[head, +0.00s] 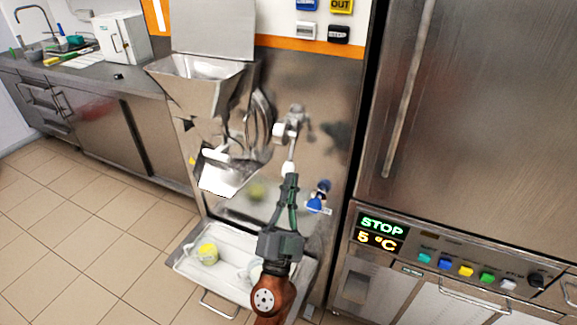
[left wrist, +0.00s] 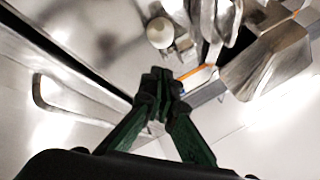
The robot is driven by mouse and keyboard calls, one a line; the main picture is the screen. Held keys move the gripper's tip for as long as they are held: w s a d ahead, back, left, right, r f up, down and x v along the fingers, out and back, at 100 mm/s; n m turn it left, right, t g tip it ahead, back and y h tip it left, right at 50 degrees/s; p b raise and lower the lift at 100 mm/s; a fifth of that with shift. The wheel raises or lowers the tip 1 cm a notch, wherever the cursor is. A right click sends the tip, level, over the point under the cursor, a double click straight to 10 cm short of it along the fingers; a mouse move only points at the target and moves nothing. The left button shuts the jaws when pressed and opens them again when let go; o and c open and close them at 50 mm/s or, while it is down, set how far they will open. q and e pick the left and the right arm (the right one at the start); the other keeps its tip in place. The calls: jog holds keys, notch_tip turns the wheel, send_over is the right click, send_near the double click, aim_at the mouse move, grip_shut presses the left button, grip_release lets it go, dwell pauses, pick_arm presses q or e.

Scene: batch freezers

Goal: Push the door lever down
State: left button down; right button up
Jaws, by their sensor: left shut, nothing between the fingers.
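The door lever (head: 292,146) is a metal arm hanging from a bracket on the right of the batch freezer's steel front in the head view. My left gripper (head: 289,178) has green fingers, shut and empty, pointing up at the lever's lower end. The fingertips overlap that end in the head view, so I cannot tell whether they touch. In the left wrist view the shut fingertips (left wrist: 160,74) lie below a pale round knob (left wrist: 160,32), apparently the lever's end, with a visible gap in the picture. My right gripper is not in view.
A blue-handled valve (head: 318,197) sits just right of my gripper. A metal chute (head: 225,172) and hopper (head: 195,85) are to the left. A white tray (head: 190,262) with a yellow-topped item is below. A steel cabinet (head: 460,110) stands close on the right.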

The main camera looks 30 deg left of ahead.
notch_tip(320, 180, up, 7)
jog(key=b, duration=0.3)
pick_arm(q)
jog(key=d+b+v, duration=0.1)
jog(key=d+v, duration=0.1)
jog(key=v, duration=0.9)
jog(key=shift+w+b, duration=0.2)
jog(key=shift+b, duration=0.15)
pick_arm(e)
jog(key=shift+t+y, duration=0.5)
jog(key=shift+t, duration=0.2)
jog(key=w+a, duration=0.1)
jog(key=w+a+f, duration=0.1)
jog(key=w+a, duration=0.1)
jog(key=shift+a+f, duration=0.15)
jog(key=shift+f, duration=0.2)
pick_arm(q)
jog(key=shift+d, duration=0.1)
